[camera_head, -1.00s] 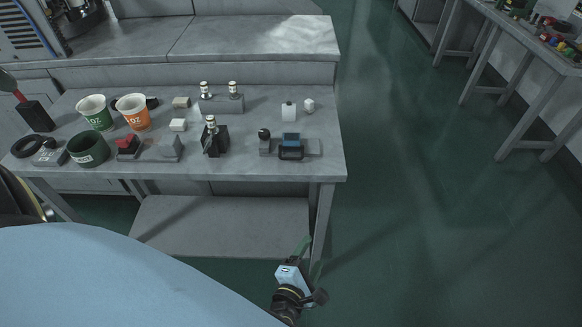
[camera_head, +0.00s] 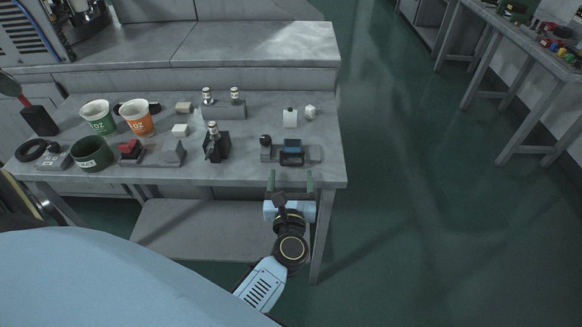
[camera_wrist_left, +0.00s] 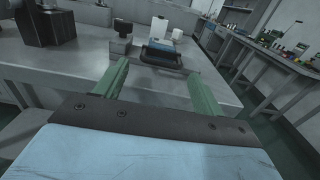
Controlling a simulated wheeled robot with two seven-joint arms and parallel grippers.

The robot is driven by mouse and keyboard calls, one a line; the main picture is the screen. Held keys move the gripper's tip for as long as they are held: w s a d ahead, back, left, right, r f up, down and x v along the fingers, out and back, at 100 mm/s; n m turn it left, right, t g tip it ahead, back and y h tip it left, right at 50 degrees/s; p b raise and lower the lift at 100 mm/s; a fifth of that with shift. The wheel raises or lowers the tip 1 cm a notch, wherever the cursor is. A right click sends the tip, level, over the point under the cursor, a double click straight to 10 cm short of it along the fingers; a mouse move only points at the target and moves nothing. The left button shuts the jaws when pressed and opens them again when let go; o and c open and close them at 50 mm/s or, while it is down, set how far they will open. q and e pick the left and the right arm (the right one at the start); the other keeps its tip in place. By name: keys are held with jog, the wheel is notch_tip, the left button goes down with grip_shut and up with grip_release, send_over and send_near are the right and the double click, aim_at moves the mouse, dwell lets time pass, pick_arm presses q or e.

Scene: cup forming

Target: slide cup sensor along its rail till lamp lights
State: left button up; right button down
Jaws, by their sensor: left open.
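The cup sensor (camera_head: 292,146), a dark block with a blue top, sits on a low grey rail (camera_head: 314,153) near the table's front right corner. A dark round knob or lamp (camera_head: 265,141) stands at the rail's left end; I cannot tell whether it is lit. My left gripper (camera_head: 290,178) is open and empty, its two green fingers pointing at the sensor from just in front of the table edge. In the left wrist view the sensor (camera_wrist_left: 161,53) lies ahead, between and beyond the fingers (camera_wrist_left: 155,84), apart from them. My right gripper is not in view.
A black block with a metal-topped post (camera_head: 215,146) stands left of the rail. A white block (camera_head: 290,117) and a small white piece (camera_head: 310,112) stand behind it. The table right of the rail is clear.

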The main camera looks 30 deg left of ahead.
aim_at(289, 177)
pick_arm(q)
jog(key=shift+x, duration=1.25)
jog(key=shift+w+a, duration=0.25)
jog(key=shift+w, duration=0.15)
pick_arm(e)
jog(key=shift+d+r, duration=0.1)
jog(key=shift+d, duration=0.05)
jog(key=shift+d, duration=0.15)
pick_arm(q)
jog(key=shift+c, duration=1)
jog(key=c, duration=0.9)
jog(key=shift+s+a+f, duration=0.1)
jog(key=shift+c, duration=0.2)
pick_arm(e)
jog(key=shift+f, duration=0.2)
pick_arm(q)
jog(key=o, duration=1.1)
jog(key=shift+o, duration=0.2)
